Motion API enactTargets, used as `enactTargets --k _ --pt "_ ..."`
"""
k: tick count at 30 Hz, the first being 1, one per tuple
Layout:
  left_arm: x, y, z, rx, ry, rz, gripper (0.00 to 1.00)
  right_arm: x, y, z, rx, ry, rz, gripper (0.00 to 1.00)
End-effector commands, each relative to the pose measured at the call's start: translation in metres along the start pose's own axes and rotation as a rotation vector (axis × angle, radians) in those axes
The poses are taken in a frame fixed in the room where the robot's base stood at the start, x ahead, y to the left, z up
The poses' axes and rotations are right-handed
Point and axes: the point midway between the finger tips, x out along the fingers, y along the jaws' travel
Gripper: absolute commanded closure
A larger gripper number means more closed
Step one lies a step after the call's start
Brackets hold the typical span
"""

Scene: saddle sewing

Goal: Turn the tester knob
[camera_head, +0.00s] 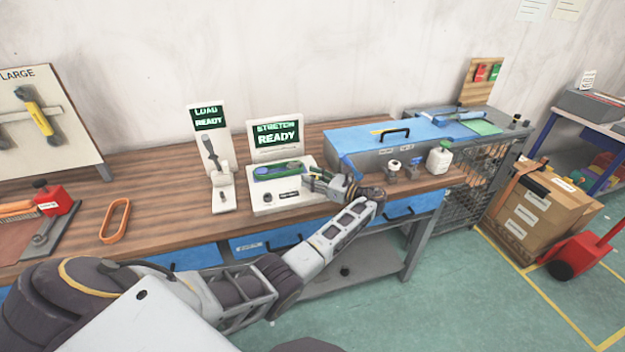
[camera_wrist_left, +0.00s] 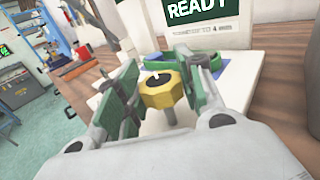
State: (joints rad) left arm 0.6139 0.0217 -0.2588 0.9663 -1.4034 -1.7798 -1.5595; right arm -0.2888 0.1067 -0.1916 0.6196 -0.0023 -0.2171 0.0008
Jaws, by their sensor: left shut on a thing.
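The stretch tester (camera_head: 268,203) is a white box on the wooden bench, with an upright screen (camera_head: 277,133) reading "STRETCH READY". A green belt loop (camera_head: 279,171) lies on top of it. My left gripper (camera_head: 311,181) reaches over the tester's right end. In the left wrist view, the yellow tester knob (camera_wrist_left: 162,90) with a dark centre is between the green-padded fingers of my left gripper (camera_wrist_left: 165,92), which is shut on it. In the head view the gripper hides the knob. My right gripper is in neither view.
A white load tester (camera_head: 221,187) with a "LOAD READY" screen stands left of the stretch tester. An orange loop (camera_head: 115,220) and a red tool (camera_head: 53,200) lie further left. A blue-topped case (camera_head: 370,140), small bottles and a white jug (camera_head: 439,158) are to the right.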

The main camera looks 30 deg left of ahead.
Motion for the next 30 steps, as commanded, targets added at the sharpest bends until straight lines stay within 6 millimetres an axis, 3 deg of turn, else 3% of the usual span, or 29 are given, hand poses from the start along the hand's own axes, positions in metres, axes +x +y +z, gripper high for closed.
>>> enactTargets --k 8,9,13,30 --pt "0.001 0.0 0.0 0.001 0.0 0.001 0.87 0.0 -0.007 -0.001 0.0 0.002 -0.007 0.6" --pt "0.001 0.0 0.0 0.001 0.0 0.001 0.58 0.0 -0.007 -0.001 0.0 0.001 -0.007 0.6" --pt "0.001 0.0 0.0 0.001 0.0 0.001 0.41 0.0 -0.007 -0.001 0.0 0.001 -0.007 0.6" --pt "-0.01 0.0 0.0 0.002 0.0 -0.001 0.4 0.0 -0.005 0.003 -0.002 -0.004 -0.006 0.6"
